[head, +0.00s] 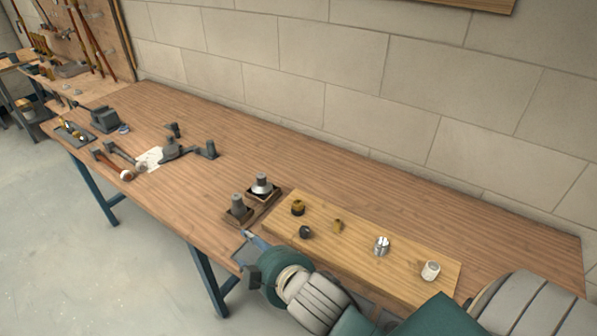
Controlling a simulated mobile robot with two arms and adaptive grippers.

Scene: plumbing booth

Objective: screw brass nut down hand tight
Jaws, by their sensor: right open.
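A wooden board (408,281) lies on the bench with several small fittings on it. A short brass-coloured round piece with a dark top (298,207) stands near the board's left end; it looks like the brass nut, but its thread is too small to tell. A small brass fitting (338,226) lies to its right. A dark round fitting (305,232) sits in front. My right gripper (248,256) is open at the bench's front edge, left of the board and apart from these pieces. Nothing shows between its fingers. My left gripper is out of view.
A chrome cylinder (382,245) and a white cup-like piece (430,270) stand farther right on the board. Two small holders with grey-topped parts (262,186) (238,206) stand left of it. Tools and a vise-like block (104,119) lie far left. The bench's back strip is clear.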

